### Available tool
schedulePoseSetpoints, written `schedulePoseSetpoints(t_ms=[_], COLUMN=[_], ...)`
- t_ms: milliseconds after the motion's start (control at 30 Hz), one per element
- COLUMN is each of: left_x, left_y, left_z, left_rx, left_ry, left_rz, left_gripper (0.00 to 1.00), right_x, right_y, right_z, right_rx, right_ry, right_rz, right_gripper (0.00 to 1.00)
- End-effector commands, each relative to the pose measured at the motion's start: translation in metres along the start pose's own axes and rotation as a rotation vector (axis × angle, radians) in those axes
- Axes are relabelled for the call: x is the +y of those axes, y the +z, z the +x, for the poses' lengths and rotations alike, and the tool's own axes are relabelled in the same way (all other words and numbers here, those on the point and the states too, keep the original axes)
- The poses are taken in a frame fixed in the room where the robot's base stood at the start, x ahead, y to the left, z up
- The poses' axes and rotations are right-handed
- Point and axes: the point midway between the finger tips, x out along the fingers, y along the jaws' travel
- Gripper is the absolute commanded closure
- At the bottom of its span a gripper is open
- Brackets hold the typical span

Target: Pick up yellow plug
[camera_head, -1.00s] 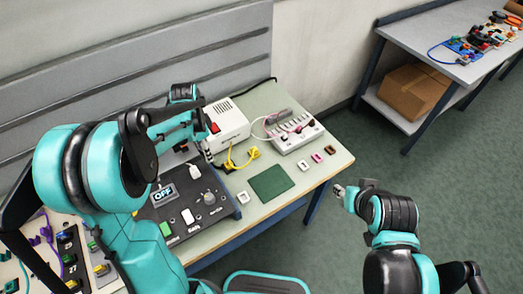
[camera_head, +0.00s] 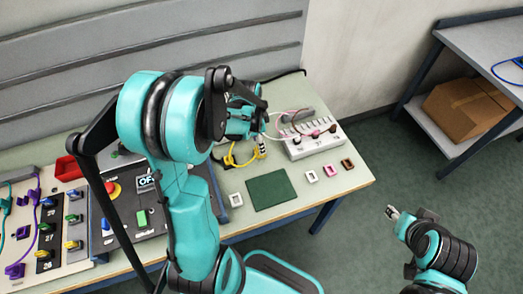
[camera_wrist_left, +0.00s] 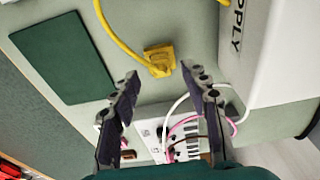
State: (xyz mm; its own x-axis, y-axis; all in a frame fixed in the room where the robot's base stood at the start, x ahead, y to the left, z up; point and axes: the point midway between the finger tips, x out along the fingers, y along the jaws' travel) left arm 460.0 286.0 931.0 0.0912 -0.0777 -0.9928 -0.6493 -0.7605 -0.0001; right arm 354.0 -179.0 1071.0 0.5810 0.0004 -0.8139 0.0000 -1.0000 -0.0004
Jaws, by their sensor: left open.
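The yellow plug (camera_wrist_left: 159,60) lies on the pale green table with its yellow cable (camera_wrist_left: 118,38) running up and left in the left wrist view. In the head view the plug (camera_head: 262,153) shows beside my left gripper (camera_head: 262,142), partly hidden. In the left wrist view my left gripper (camera_wrist_left: 165,82) is open and empty. The plug lies just beyond the gap between its fingertips, apart from both. My right gripper (camera_head: 393,214) hangs over the floor right of the table, away from the plug; its jaws are too small to read.
A dark green mat (camera_head: 272,190) lies near the plug. A white keyed box (camera_head: 312,138) with pink and white cables stands behind it. A white supply box (camera_wrist_left: 270,55) stands close by in the left wrist view.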

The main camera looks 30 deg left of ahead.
Motion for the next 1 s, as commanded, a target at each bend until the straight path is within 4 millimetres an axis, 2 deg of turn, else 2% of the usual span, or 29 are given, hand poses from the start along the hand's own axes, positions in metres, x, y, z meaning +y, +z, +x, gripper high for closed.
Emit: schedulePoseSetpoints(t_ms=[33, 167, 400, 433, 600, 1000], left_x=[-0.001, -0.002, -0.001, -0.001, -0.001, -0.001], left_y=[0.0, 0.0, 0.0, 0.0, 0.0, -0.001], left_z=[0.012, 0.031, 0.033, 0.033, 0.033, 0.03], left_rx=[0.0, 0.0, 0.0, 0.0, 0.0, 0.0], left_ry=[0.0, 0.0, 0.0, 0.0, 0.0, 0.0], left_rz=[0.0, 0.0, 0.0, 0.0, 0.0, 0.0], left_gripper=[0.54, 0.54, 0.54, 0.57, 1.0, 1.0], right_x=[0.0, 0.0, 0.0, 0.0, 0.0, 0.0], right_y=[0.004, 0.008, 0.008, 0.008, 0.008, 0.007], right_z=[0.006, 0.011, 0.011, 0.011, 0.011, 0.01], right_rx=[0.0, 0.0, 0.0, 0.0, 0.0, 0.0], right_ry=[0.0, 0.0, 0.0, 0.0, 0.0, 0.0], right_rz=[0.0, 0.0, 0.0, 0.0, 0.0, 0.0], right_gripper=[0.6, 0.6, 0.6, 0.6, 0.6, 0.6])
